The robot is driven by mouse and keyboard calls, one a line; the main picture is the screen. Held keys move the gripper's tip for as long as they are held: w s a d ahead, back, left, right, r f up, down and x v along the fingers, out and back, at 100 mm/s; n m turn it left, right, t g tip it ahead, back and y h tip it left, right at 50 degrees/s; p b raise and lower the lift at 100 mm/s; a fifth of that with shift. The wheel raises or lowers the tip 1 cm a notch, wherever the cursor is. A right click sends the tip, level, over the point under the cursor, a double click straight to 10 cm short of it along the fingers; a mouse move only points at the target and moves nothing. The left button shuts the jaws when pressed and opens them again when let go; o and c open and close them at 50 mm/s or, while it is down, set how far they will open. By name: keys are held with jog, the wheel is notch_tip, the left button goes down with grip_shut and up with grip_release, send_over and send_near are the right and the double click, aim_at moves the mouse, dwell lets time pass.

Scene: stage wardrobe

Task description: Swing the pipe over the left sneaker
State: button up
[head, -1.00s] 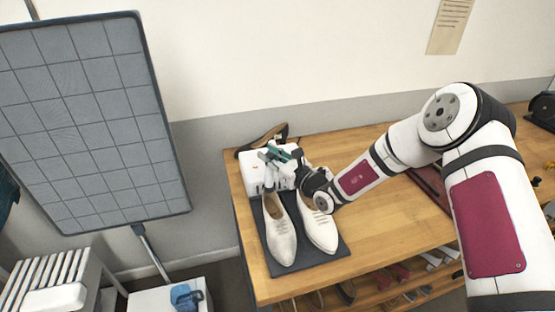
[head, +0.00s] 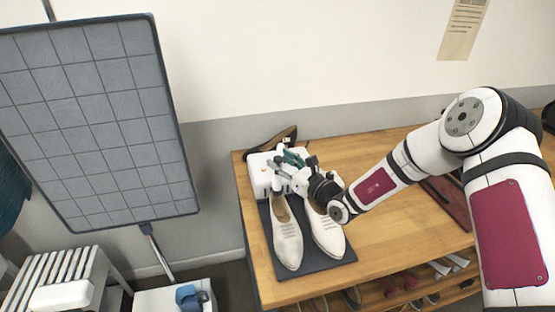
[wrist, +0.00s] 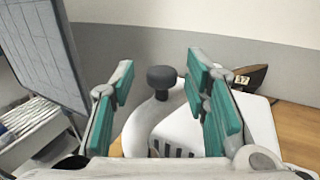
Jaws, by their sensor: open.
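A white box (head: 259,180) stands at the back of a dark mat (head: 318,272) on the wooden bench. In the wrist view a curved white pipe (wrist: 143,125) rises in front of the box, topped by a dark round knob (wrist: 162,77). My gripper (wrist: 160,84) is open, its teal-padded fingers on either side of the pipe and knob with gaps visible. In the head view my gripper (head: 286,161) is over the box and hides much of the pipe. The white left sneaker (head: 287,245) and right sneaker (head: 326,235) lie side by side on the mat, toes forward.
A brown shoe (head: 270,142) lies behind the box, near the wall. A grey gridded panel (head: 95,120) stands left of the bench. More shoes sit on the shelf below.

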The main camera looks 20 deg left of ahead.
jog(key=v, duration=1)
jog(key=shift+a, duration=0.1)
jog(key=s+d+r+n+g+h, duration=0.25)
jog(key=s+r+n+g, duration=0.85)
jog(key=s+r+n, duration=0.55)
jog(key=s+d+r+n+t+h, duration=0.2)
jog(key=s+d+h, duration=0.2)
jog(key=d, duration=0.5)
jog(key=s+d+r+n+t+h, duration=0.2)
jog(key=s+d+n+h, duration=0.1)
jog(key=d, duration=0.6)
jog(key=s+d+r+n+t+h, duration=0.2)
jog(key=s+d+n+h, duration=0.1)
jog(key=s+d+h, duration=0.2)
jog(key=s+d, duration=0.2)
jog(key=d, duration=0.2)
jog(key=shift+s+r+t, duration=0.25)
jog(key=shift+r+t, duration=0.1)
jog(key=shift+t, duration=0.05)
